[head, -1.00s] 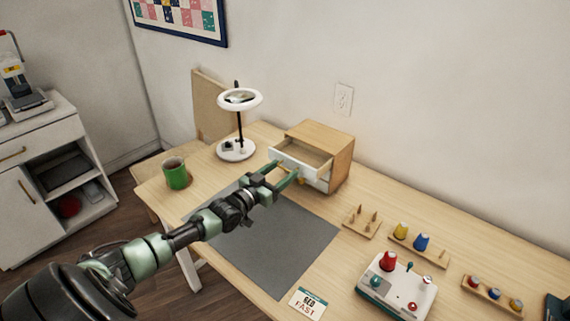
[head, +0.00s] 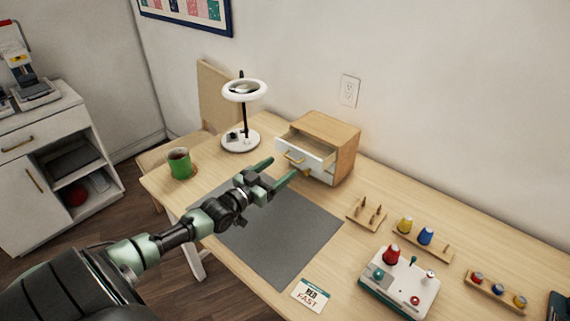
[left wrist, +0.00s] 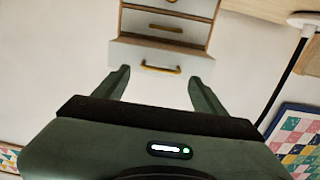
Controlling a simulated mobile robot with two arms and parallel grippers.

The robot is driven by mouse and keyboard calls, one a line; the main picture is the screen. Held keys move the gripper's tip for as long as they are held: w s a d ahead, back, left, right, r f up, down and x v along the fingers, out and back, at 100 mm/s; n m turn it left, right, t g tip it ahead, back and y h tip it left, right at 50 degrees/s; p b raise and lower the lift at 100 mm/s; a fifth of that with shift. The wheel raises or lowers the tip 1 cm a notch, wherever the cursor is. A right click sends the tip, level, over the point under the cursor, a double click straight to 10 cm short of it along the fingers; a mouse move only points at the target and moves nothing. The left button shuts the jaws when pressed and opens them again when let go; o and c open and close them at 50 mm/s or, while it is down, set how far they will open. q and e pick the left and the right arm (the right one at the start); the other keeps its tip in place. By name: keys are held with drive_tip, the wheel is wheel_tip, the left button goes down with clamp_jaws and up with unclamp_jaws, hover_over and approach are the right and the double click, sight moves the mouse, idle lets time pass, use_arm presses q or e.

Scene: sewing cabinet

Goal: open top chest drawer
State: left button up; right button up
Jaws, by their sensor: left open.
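The small wooden chest (head: 343,140) stands on the desk against the wall. Its top drawer (head: 312,157) is pulled out, with its empty-looking inside showing and a brass handle on its white front. My left gripper (head: 281,169) is open and empty, a short way in front of the drawer and apart from it. In the left wrist view, the pulled-out drawer front (left wrist: 135,55) and its brass handle (left wrist: 160,69) lie ahead, between the open fingers (left wrist: 158,80) in the picture. Lower drawers show shut there. My right gripper is not in view.
A ring lamp (head: 243,92) and a green mug (head: 180,164) stand left of the chest. A grey mat (head: 270,240) lies below my arm.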

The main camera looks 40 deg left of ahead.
use_arm(q)
drive_tip(key=s, duration=0.3)
drive_tip(key=shift+s+a, duration=0.1)
drive_tip(key=shift+s, duration=0.1)
drive_tip(key=shift+r, duration=0.1)
idle(0.3)
